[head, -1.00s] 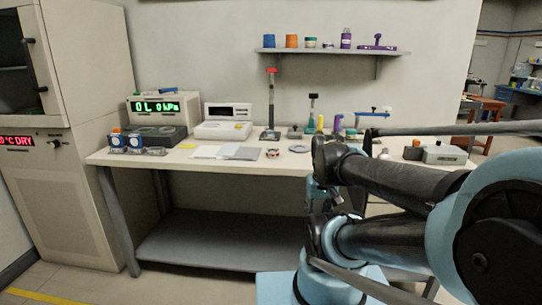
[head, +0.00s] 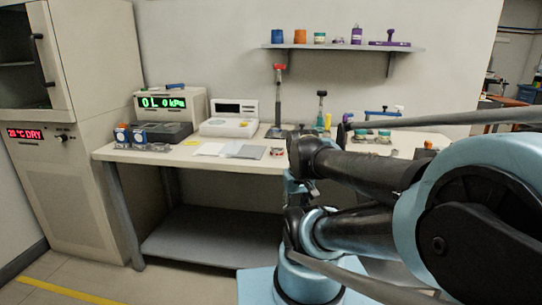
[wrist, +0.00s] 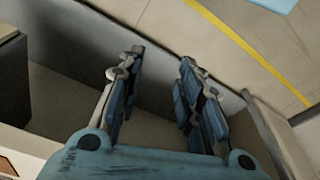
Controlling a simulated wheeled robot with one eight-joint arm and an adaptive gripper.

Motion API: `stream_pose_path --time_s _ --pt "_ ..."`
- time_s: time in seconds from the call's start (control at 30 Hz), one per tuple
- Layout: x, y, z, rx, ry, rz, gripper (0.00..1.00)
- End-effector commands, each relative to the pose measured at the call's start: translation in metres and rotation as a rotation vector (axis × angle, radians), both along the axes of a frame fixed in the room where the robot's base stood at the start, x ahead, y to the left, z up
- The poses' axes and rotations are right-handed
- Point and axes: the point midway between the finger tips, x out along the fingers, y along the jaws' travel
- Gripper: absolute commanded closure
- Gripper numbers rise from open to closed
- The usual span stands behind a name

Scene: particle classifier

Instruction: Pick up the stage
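I cannot tell which object is the stage; several small items stand on the workbench (head: 128,154), and some are hidden behind my arm. A post stand with a red top (head: 278,100) is at the back of the bench, with a shorter dark-topped stand (head: 321,108) to its right. A purple piece with an upright knob (head: 390,43) sits on the wall shelf. My gripper (wrist: 161,57) shows in the wrist view with its two fingers apart and nothing between them. It points down towards the bench's lower shelf and the floor. In the head view I cannot make it out.
A pressure readout (head: 163,103), a scale (head: 230,120) and grey sheets (head: 246,151) stand on the bench's left part. A drying cabinet (head: 75,180) stands at the left. The wall shelf (head: 345,48) holds several small jars. Floor (head: 90,275) in front is clear.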

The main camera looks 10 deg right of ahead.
Motion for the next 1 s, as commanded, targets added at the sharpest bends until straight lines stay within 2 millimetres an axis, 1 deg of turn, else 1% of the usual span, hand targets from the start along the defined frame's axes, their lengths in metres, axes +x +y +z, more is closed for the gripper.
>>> stream_pose_path --time_s 0.13,0.17,0.2,0.27,0.3,0.33,0.37,0.47,0.57,0.6,0.77,0.8,0.87,1.0 --pt "0.000 0.000 0.000 0.000 0.000 0.000 0.67" --pt "0.000 0.000 0.000 0.000 0.000 0.000 0.64" --pt "0.000 0.000 0.000 0.000 0.000 0.001 0.55" --pt "-0.007 0.000 0.006 -0.001 -0.010 0.006 0.42" --pt "-0.006 0.000 0.009 -0.002 -0.010 0.014 0.33" --pt "-0.004 0.000 0.013 -0.004 -0.008 0.024 0.27" --pt "-0.001 0.000 0.017 -0.006 -0.006 0.035 0.27" --pt "0.015 -0.001 0.038 -0.018 0.004 0.096 0.27" --pt "0.037 -0.002 0.065 -0.032 0.019 0.183 0.27" --pt "0.046 -0.002 0.077 -0.039 0.026 0.223 0.27" --pt "0.088 -0.002 0.119 -0.061 0.051 0.380 0.27" --pt "0.099 -0.002 0.129 -0.066 0.057 0.420 0.27" --pt "0.115 -0.002 0.142 -0.073 0.065 0.479 0.27" --pt "0.156 -0.002 0.172 -0.086 0.087 0.618 0.27"
